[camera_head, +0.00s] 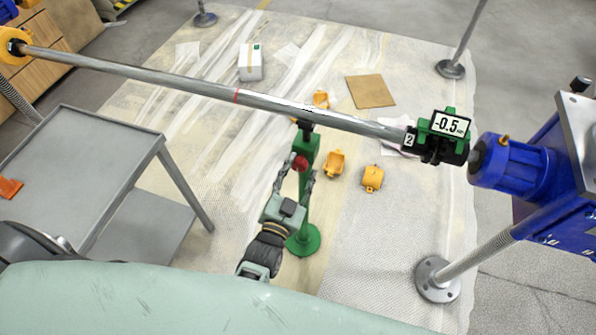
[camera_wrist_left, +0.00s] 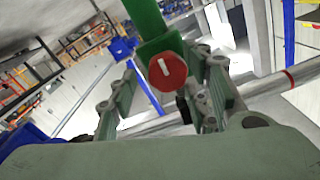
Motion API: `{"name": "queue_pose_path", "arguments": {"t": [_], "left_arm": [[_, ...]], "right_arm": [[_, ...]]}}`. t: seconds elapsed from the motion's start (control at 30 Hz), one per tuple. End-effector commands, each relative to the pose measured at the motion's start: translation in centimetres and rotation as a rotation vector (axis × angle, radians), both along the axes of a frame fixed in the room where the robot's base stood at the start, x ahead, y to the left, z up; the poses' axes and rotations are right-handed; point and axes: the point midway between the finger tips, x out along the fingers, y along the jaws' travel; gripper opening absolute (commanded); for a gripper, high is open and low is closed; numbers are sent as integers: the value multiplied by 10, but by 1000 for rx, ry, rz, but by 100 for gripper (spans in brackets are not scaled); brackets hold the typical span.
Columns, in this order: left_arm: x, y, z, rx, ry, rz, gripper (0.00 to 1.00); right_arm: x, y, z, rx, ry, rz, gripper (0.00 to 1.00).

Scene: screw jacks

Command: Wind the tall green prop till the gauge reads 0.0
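The tall green prop (camera_head: 307,212) stands upright on a round green base on the floor, its dark head under the long grey shaft (camera_head: 150,76). Its red knob (camera_head: 299,163) faces me and bears a white mark in the left wrist view (camera_wrist_left: 167,70). The gauge (camera_head: 448,124) at the shaft's right end reads -0.5. My left gripper (camera_head: 294,178) is open, one finger on each side of the knob. In the left wrist view, gaps show between the knob and both fingers (camera_wrist_left: 166,95). My right gripper is out of view.
A grey cart (camera_head: 100,150) stands at the left. A blue motor (camera_head: 507,162) adjoins the gauge at the right. Several yellow parts (camera_head: 372,178), a white box (camera_head: 250,62) and cardboard (camera_head: 370,91) lie on the floor sheet.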

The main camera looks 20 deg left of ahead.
Motion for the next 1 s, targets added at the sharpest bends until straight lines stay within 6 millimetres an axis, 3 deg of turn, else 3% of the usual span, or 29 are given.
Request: {"name": "queue_pose_path", "arguments": {"t": [0.23, 0.37, 0.8, 1.0], "left_arm": [[-1, 1, 0, 0, -1, 2, 45], [-12, 2, -1, 0, 3, 2, 45], [-99, 4, 0, 0, 3, 0, 45], [-118, 4, 0, 0, 0, 0, 45]], "right_arm": [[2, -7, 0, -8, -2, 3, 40], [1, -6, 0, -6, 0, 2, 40], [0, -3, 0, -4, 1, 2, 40], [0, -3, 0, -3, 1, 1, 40]]}}
